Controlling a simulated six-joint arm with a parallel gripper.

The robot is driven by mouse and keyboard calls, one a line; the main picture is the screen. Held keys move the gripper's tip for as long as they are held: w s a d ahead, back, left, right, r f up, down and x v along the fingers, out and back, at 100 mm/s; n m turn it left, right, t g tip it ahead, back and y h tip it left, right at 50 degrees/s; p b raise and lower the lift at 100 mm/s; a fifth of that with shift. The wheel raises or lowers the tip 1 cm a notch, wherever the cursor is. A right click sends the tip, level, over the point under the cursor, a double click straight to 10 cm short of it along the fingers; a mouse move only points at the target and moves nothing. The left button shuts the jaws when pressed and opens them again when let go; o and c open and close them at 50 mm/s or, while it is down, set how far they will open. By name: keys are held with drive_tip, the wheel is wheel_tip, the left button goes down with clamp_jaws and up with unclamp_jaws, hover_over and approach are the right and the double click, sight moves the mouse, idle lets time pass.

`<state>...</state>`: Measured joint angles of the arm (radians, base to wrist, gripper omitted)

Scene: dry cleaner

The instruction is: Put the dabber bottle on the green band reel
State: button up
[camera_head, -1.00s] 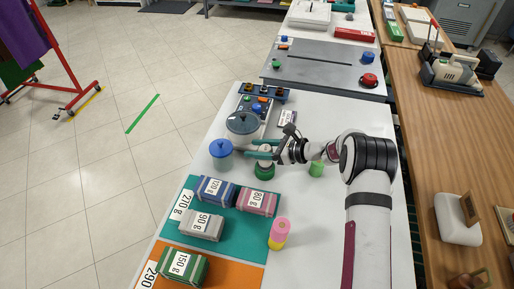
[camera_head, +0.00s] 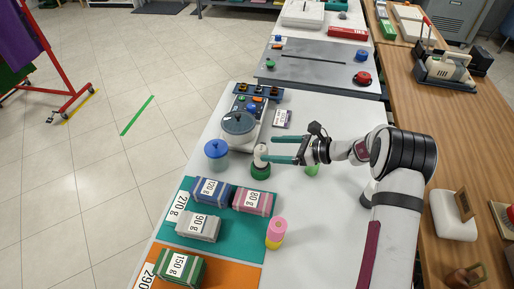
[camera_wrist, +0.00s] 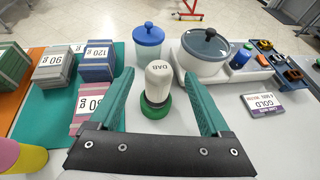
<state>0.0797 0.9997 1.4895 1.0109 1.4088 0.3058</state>
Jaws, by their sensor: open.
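The white dabber bottle (camera_head: 261,154), marked DAB, stands upright on top of the green band reel (camera_head: 260,172). In the wrist view the bottle (camera_wrist: 158,78) is just beyond the fingertips, with the green reel (camera_wrist: 153,109) under its foot. My gripper (camera_head: 272,148) is open and empty. In the head view its fingers point left, with their tips close to the bottle's right side. In the wrist view the two teal fingers are spread wide to either side of it, and I see no contact.
A blue lidded jar (camera_head: 216,154) and a grey-lidded pot (camera_head: 238,125) stand behind and left. Weight-marked bundles lie on a teal mat (camera_head: 228,238). A pink-and-yellow stack (camera_head: 276,232) is in front. A small green item (camera_head: 312,170) is under my wrist.

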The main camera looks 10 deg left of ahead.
drive_tip(key=s+d+r+n+g+h, duration=0.35)
drive_tip(key=s+r+n, duration=0.35)
drive_tip(key=s+r, duration=0.65)
drive_tip(key=s+d+f+n+h, duration=0.1)
drive_tip(key=s+d+n+h, duration=0.3)
drive_tip(key=s, duration=0.8)
drive_tip(key=s+d+f+n+h, duration=0.1)
drive_tip(key=s+d+n+h, duration=0.2)
drive_tip(key=s, duration=0.9)
drive_tip(key=d+h, duration=0.1)
drive_tip(key=d, duration=0.1)
drive_tip(key=shift+d+f+n+t, duration=0.15)
drive_tip(key=shift+d+n+t, duration=0.2)
drive_tip(key=shift+d+n, duration=0.05)
